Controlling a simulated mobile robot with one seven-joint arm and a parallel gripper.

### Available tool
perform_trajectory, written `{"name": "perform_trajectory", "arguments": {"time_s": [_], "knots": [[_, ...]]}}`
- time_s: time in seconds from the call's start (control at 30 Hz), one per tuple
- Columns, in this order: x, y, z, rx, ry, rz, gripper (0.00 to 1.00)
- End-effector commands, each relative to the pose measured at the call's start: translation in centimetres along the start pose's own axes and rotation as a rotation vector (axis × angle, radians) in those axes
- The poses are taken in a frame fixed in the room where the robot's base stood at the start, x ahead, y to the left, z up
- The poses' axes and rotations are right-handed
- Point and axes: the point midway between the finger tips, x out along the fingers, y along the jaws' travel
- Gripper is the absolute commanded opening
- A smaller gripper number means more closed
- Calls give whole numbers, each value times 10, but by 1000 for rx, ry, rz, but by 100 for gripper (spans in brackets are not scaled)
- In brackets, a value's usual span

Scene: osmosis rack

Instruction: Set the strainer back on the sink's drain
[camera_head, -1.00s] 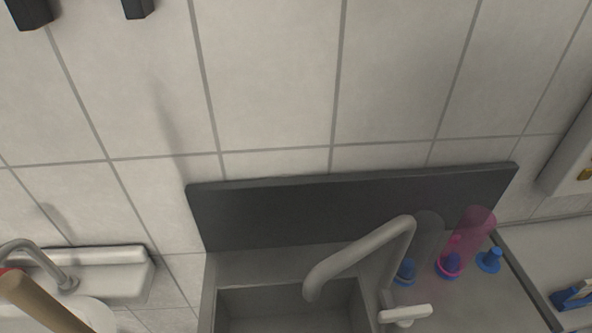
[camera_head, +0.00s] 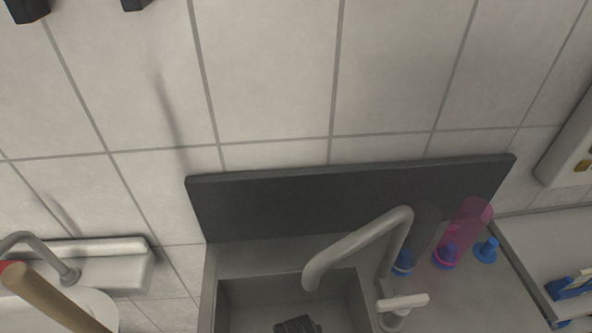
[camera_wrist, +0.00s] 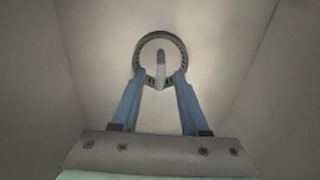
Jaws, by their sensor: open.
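The strainer (camera_wrist: 179,46) shows in the wrist view as a dark, slotted round ring with a pale upright handle (camera_wrist: 160,68) at its middle. My gripper (camera_wrist: 161,80) is open. The sink (camera_head: 235,292) is the grey basin at the bottom of the head view. I see no bare drain opening; I cannot tell whether the strainer sits in it.
A curved grey faucet (camera_head: 358,246) arches over the basin, with its lever (camera_head: 403,301) to the right. Blue-based fittings (camera_head: 486,250) and a transparent pink tube (camera_head: 470,222) stand on the right counter. A dark textured piece (camera_head: 297,325) shows inside the basin; I cannot tell what it is.

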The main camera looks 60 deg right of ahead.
Motion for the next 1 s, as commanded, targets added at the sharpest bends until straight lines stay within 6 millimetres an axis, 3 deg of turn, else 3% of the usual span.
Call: {"name": "perform_trajectory", "arguments": {"time_s": [0.1, 0.3, 0.5, 0.77, 0.87, 1.0], "knots": [[-30, 0, -1, 0, 5, -1, 44], [-66, -1, -1, 0, 3, -1, 44], [-83, 0, -1, 0, 1, -1, 44], [-85, -1, -1, 0, 2, -1, 44], [-92, -8, -11, -17, 42, -14, 44], [-130, -46, -56, -92, 236, -76, 44]]}}
